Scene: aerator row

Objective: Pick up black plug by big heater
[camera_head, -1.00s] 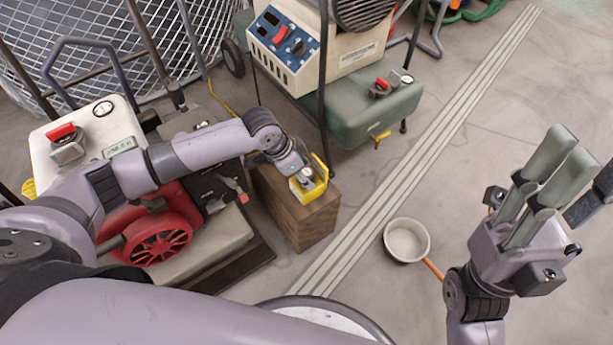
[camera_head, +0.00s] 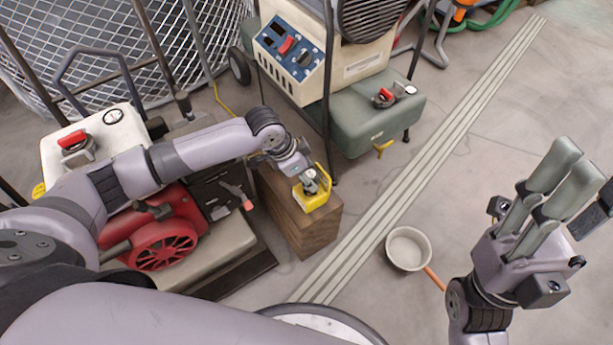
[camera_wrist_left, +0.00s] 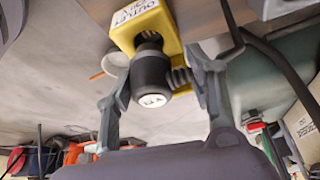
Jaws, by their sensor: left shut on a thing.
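The black plug (camera_wrist_left: 152,68) sits at the face of a yellow outlet box (camera_wrist_left: 140,22) in the left wrist view, its round labelled end towards the camera. My left gripper (camera_wrist_left: 163,85) has its fingers on either side of the plug and is shut on it. In the head view my left gripper (camera_head: 306,178) is at the yellow box (camera_head: 319,197), on top of a wooden block (camera_head: 312,228); the plug is hard to make out there. A large cream heater (camera_head: 345,70) with a blue control panel stands behind. My right gripper (camera_head: 568,178) is raised at the right, its fingers pointing up, their gap unclear.
A red machine (camera_head: 162,246) and a white tank with a red cap (camera_head: 92,142) stand at the left. A green tank (camera_head: 370,115) stands behind the block. A small pan (camera_head: 408,248) lies on the floor beside the striped strip (camera_head: 360,245). The floor at right is mostly clear.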

